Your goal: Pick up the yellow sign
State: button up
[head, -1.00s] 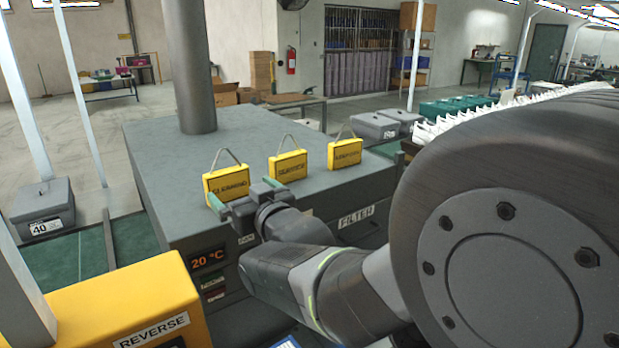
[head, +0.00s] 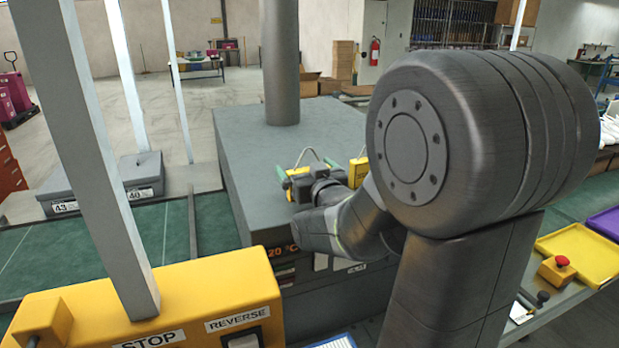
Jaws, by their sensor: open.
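A yellow sign (head: 298,171) with a thin grey handle stands on top of the grey machine (head: 240,130). My gripper (head: 308,168) is open in front of it, one green-lined finger toward the sign's left side and one toward its right. The gripper body hides most of the sign's face, and I cannot tell whether the fingers touch it. A second yellow sign (head: 357,172) stands just to the right, partly covered by my arm. No third sign shows; my arm covers that area.
A grey post (head: 280,60) rises from the machine top. A yellow control box (head: 200,300) marked STOP and REVERSE is at the front left.

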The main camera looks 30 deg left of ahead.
jog(key=shift+w+a, duration=0.1)
jog(key=shift+a, duration=0.05)
jog(key=c, duration=0.8)
jog(key=shift+r, duration=0.1)
